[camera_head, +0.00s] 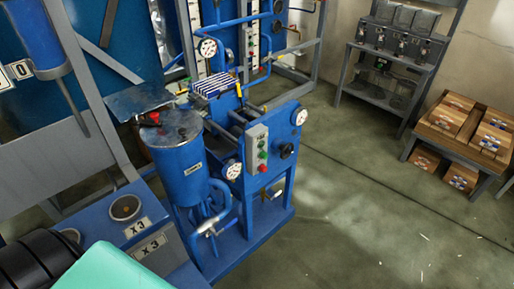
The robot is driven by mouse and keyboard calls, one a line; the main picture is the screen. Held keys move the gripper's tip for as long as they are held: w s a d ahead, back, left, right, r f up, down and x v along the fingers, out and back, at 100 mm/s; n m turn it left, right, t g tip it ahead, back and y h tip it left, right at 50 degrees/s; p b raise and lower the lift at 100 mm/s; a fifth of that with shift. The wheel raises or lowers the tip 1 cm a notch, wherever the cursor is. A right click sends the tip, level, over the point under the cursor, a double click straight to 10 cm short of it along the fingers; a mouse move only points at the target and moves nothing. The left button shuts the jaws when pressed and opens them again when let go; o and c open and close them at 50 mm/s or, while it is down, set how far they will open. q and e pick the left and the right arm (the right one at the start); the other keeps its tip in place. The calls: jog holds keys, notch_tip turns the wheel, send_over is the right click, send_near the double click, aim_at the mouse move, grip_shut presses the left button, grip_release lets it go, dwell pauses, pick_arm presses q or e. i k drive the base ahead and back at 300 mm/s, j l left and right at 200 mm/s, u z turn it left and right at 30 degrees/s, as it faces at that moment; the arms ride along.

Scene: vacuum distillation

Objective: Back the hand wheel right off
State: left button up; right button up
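No part is clearly recognisable as the hand wheel. A small red handle (154,117) sits on top of the blue cylindrical tank (180,168). A dark round knob (287,151) sits on the front of the blue distillation unit (262,228), right of the button box. Either could be the wheel; I cannot tell which. A teal and black part at the bottom left looks like my own arm, well short of the unit. Neither gripper's fingers show in the head view.
A grey box (257,150) with green and red buttons and several round gauges (299,116) are on the unit. A blue bench (150,215) marked X3 stands left. A dark rack (391,62) and wooden boxes (492,136) stand right. Floor between is clear.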

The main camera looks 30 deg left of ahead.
aim_at(285, 150)
jog(key=i+l+u, duration=0.1)
jog(key=u, duration=0.3)
jog(key=i+l+u, duration=0.2)
jog(key=i+u, duration=0.2)
jog(key=i+l+u, duration=0.1)
jog(key=l+u, duration=0.15)
jog(key=u, duration=0.15)
jog(key=i+l+u, duration=0.15)
jog(key=u, duration=0.25)
jog(key=l, duration=0.1)
